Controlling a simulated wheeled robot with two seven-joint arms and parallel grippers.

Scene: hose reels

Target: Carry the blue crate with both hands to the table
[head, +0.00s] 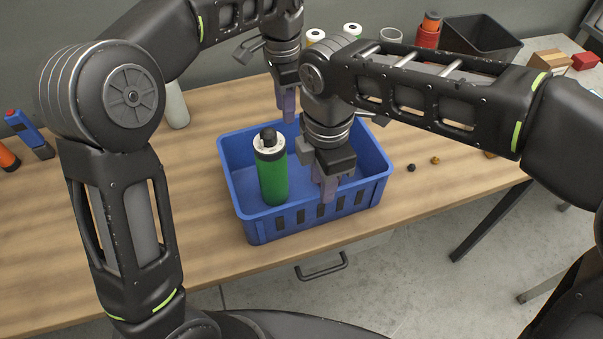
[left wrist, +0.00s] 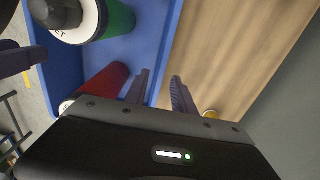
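The blue crate (head: 247,190) stands on the wooden table and holds a green bottle (head: 272,178) with a black cap. The left wrist view shows a red cylinder (left wrist: 102,86) in the crate, hidden in the head view. My left gripper (head: 287,104) is at the crate's far wall. In the left wrist view its fingers (left wrist: 160,92) are apart, with the crate's rim running between them. My right gripper (head: 326,180) points down at the near wall, its fingers overlapping the rim in the head view. Whether they are closed on it is unclear.
The wooden table (head: 170,200) is mostly clear left of the crate. A blue-and-red tool (head: 28,133) lies at the far left. A black bin (head: 480,38), red bottles and boxes stand at the back right. Small round pieces (head: 434,160) lie right of the crate.

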